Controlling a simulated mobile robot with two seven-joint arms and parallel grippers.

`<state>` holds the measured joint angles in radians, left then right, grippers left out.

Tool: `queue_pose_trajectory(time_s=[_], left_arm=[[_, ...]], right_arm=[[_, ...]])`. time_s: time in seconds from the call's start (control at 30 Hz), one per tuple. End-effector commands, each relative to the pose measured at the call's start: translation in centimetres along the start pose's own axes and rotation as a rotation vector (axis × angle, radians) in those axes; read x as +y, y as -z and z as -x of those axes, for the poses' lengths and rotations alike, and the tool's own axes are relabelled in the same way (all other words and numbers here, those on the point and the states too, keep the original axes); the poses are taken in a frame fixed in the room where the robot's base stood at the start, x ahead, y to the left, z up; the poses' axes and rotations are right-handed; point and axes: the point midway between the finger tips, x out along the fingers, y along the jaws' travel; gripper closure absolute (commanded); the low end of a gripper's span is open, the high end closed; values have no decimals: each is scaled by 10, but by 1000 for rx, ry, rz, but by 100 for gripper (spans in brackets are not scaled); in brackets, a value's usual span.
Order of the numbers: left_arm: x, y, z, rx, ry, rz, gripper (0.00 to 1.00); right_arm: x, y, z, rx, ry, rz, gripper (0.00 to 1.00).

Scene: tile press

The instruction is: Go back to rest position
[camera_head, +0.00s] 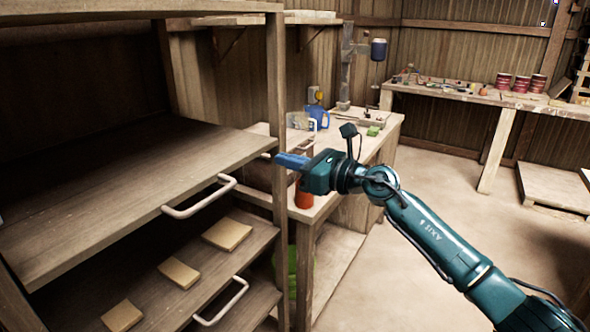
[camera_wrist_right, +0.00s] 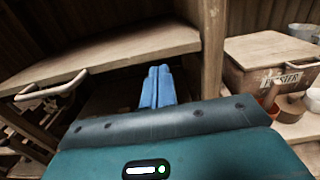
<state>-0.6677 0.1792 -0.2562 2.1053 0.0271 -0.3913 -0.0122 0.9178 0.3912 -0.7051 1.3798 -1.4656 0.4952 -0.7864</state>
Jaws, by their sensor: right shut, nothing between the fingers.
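My right gripper (camera_head: 291,161) has blue fingers and a teal body, and its arm comes in from the lower right in the head view. The fingers are together and empty, pointing left toward the shelf's right post. In the right wrist view the shut fingers (camera_wrist_right: 157,86) point toward the edge of a wooden shelf board (camera_wrist_right: 115,52). I cannot tell whether they touch anything. My left gripper is not in view.
A wooden rack with a pulled-out upper board (camera_head: 110,185) and white handle (camera_head: 199,197) stands at left. Several tan tiles (camera_head: 227,234) lie on the lower board.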

Motion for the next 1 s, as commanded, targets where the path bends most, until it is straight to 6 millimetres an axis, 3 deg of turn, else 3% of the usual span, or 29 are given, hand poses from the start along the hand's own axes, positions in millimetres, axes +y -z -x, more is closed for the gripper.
queue_pose_trajectory(time_s=[0.1, 0.3, 0.5, 0.63, 0.77, 1.0], left_arm=[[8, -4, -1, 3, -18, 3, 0], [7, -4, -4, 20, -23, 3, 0], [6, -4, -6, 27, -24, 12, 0], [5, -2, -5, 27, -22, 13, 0], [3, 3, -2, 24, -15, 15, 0], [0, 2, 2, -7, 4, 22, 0]], right_arm=[[-1, 3, 34, 3, 3, 3, 100], [-1, 4, 75, 5, 1, 1, 100], [0, 3, 96, 4, 0, -3, 100], [10, 10, 98, -26, -13, -98, 100], [34, 34, 98, -122, -32, -423, 100], [67, 108, 127, -377, 67, -1352, 100]])
